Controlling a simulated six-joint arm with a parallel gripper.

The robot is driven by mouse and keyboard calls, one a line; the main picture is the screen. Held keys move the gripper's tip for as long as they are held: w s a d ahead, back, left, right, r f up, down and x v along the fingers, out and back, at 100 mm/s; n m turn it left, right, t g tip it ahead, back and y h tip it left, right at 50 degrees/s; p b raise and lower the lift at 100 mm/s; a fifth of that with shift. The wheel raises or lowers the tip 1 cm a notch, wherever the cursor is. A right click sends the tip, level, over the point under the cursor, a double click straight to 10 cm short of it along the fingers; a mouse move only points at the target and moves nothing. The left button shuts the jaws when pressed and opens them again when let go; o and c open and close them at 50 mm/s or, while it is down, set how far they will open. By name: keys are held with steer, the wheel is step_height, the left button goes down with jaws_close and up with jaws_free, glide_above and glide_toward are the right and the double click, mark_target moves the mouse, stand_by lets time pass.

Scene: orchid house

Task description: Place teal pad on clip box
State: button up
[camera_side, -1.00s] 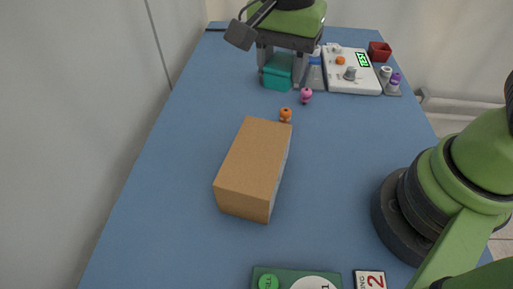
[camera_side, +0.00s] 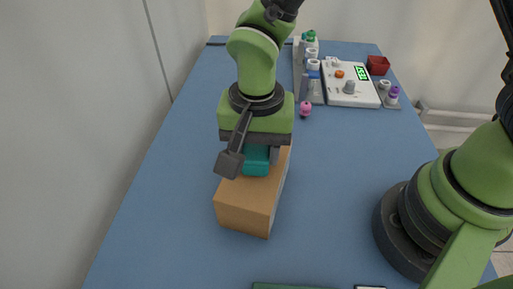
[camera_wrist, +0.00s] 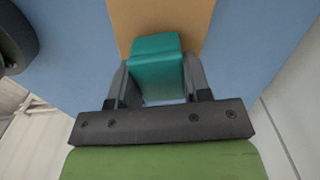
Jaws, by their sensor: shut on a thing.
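The teal pad (camera_side: 256,160) is a small teal block held between the fingers of my gripper (camera_side: 258,156). In the wrist view the teal pad (camera_wrist: 156,68) sits between both fingers of my gripper (camera_wrist: 156,82), which touch its sides. A tan cardboard-coloured box (camera_side: 246,205), likely the clip box, lies on the blue table under the gripper. The box also shows behind the pad in the wrist view (camera_wrist: 195,22). The pad is over the box's top; I cannot tell whether it touches it. My gripper hides the box's far part.
A pink figure (camera_side: 305,108) stands on the blue table (camera_side: 340,170) beyond the box. At the back right are a white panel (camera_side: 350,88) with a green display, a red bin (camera_side: 378,65) and small bottles. The table left of the box is clear.

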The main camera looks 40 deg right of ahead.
mark_target(256, 147)
steer(key=shift+f, duration=0.25)
steer(key=shift+f, duration=0.15)
steer(key=o, duration=0.9)
step_height(256, 147, up, 12)
steer(key=shift+r, duration=0.2)
